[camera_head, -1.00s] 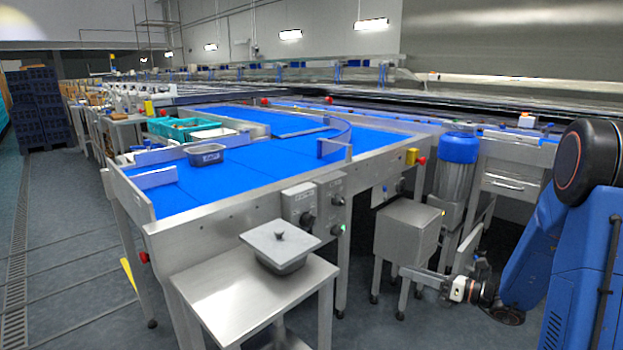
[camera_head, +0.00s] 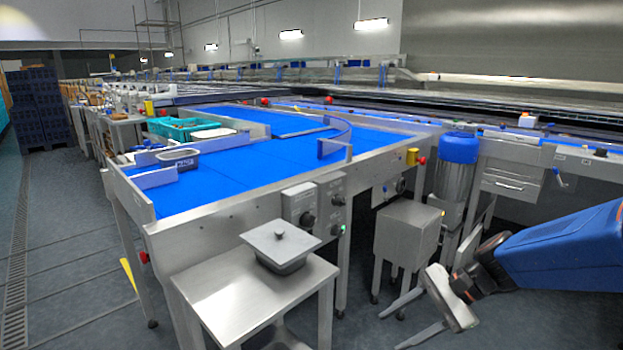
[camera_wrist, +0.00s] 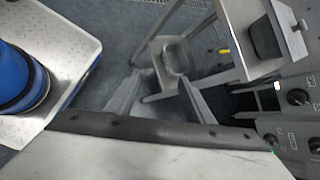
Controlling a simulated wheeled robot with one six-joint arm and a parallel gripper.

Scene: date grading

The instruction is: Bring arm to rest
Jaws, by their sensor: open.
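My gripper (camera_head: 388,332) hangs low at the right of the head view, at the end of my blue arm. Its two fingers are spread and point left, with nothing between them. It is in front of the grey steel cabinet (camera_head: 408,240) and to the right of the small steel table (camera_head: 240,300), apart from both. In the wrist view, my gripper (camera_wrist: 160,78) shows two parted fingers over the grey floor.
A dark tub with a grey lid (camera_head: 281,240) stands on the small table. A grey tray (camera_head: 180,160) sits on the blue conveyor belt (camera_head: 235,170). A blue-topped cylinder (camera_head: 457,165) stands behind the cabinet.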

